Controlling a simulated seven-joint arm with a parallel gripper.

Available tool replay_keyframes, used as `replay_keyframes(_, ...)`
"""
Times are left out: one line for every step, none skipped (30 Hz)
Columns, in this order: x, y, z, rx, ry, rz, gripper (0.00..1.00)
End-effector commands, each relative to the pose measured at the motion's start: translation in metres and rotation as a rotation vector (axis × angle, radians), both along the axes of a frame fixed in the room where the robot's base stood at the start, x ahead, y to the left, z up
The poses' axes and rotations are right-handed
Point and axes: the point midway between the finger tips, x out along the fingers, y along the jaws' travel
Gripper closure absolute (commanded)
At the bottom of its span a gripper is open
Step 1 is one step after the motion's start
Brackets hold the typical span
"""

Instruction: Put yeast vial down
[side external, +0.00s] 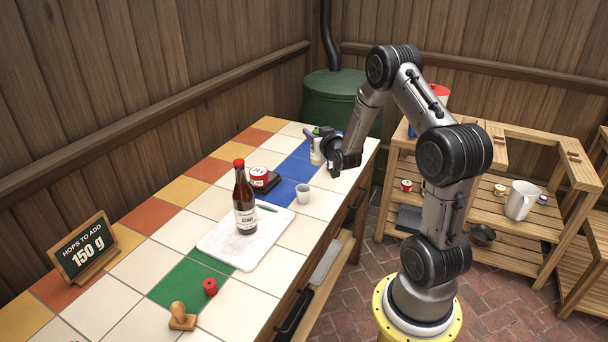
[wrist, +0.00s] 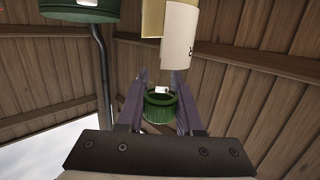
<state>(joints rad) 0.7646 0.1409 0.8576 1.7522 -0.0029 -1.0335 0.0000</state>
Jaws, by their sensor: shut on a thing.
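My gripper (side external: 324,134) is above the far right part of the tiled table (side external: 225,294), with its fingers toward the back left. In the wrist view, my gripper (wrist: 160,84) is shut on a small green, round thing (wrist: 160,121) with a pale spot in it. I take this for the yeast vial; no name on it can be read. A pale container (side external: 316,153) stands close by the fingers in the side view, partly hidden by my gripper. Pale cylinders (wrist: 180,35) also show beyond the fingertips in the wrist view.
A brown bottle (side external: 244,208) stands on a white board (side external: 226,247). A grey cup (side external: 303,194) and a red-and-white tin (side external: 259,176) on a dark base are near the blue tiles (side external: 284,191). A green barrel (side external: 336,100) stands behind.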

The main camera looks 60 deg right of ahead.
Motion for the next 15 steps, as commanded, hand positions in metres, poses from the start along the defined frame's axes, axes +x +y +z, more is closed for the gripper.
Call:
replay_keyframes(-0.003, -0.007, -0.002, 0.001, 0.000, -0.013, 1.00)
replay_keyframes(-0.003, -0.011, -0.004, 0.002, 0.000, -0.018, 1.00)
replay_keyframes(-0.002, -0.015, -0.006, 0.003, 0.000, -0.023, 1.00)
replay_keyframes(-0.001, -0.017, -0.008, 0.004, 0.002, -0.024, 1.00)
replay_keyframes(0.002, -0.020, -0.011, 0.005, 0.003, -0.025, 1.00)
replay_keyframes(0.006, -0.025, -0.014, 0.004, 0.003, -0.025, 1.00)
replay_keyframes(0.010, -0.029, -0.016, 0.004, 0.003, -0.024, 1.00)
replay_keyframes(0.015, -0.033, -0.019, 0.004, 0.002, -0.024, 1.00)
replay_keyframes(0.021, -0.039, -0.022, 0.004, 0.002, -0.023, 1.00)
replay_keyframes(0.025, -0.043, -0.025, 0.004, 0.002, -0.023, 1.00)
replay_keyframes(0.029, -0.047, -0.028, 0.005, 0.003, -0.023, 1.00)
replay_keyframes(0.035, -0.052, -0.031, 0.004, 0.002, -0.023, 1.00)
replay_keyframes(0.039, -0.056, -0.034, 0.004, 0.002, -0.023, 1.00)
replay_keyframes(0.043, -0.061, -0.036, 0.003, 0.001, -0.023, 1.00)
replay_keyframes(0.049, -0.066, -0.040, 0.003, 0.001, -0.023, 1.00)
